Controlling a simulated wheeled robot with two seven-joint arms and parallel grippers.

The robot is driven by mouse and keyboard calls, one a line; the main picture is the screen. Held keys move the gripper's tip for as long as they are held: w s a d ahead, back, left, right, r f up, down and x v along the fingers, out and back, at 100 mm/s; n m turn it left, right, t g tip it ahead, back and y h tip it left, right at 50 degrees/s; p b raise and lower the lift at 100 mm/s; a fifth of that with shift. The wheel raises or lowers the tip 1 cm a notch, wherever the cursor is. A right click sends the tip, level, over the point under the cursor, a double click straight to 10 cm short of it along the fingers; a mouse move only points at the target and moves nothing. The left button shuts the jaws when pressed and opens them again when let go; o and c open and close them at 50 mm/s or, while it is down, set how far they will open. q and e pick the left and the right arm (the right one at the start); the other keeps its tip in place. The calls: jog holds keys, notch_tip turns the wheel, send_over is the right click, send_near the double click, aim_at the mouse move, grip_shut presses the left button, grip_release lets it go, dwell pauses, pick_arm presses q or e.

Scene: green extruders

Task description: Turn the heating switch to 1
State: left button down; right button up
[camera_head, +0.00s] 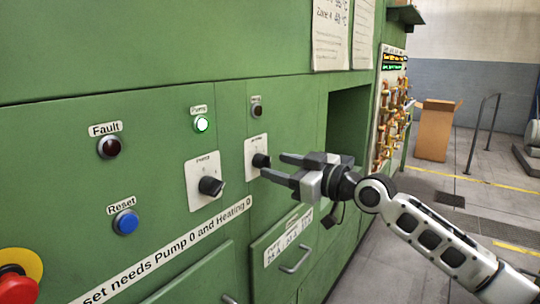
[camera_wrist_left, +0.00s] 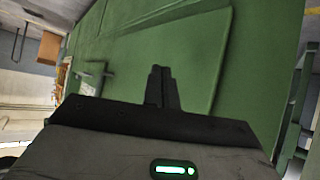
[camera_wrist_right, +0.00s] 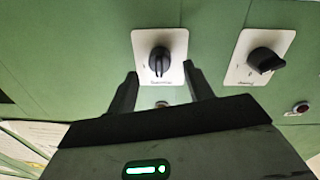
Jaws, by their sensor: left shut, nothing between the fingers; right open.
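The heating switch (camera_head: 261,160) is a black knob on a white plate on the green cabinet front. In the right wrist view the heating knob (camera_wrist_right: 159,61) looks roughly vertical in the picture; the plate's small marks are too blurred to read. My right gripper (camera_head: 272,166) is open, its fingers pointing at the cabinet. In the right wrist view its fingertips (camera_wrist_right: 160,70) lie on either side of the knob; I cannot tell whether they touch it. My left gripper (camera_wrist_left: 161,70) is shut and empty, facing a green panel, outside the head view.
A dark lamp (camera_head: 257,111) sits above the heating plate. A blue reset button (camera_head: 125,222), red stop button (camera_head: 18,287) and drawer handle (camera_head: 295,259) also stand out.

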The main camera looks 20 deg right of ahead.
aim_at(270, 163)
jog(key=shift+x, duration=1.7)
jog(key=c, duration=1)
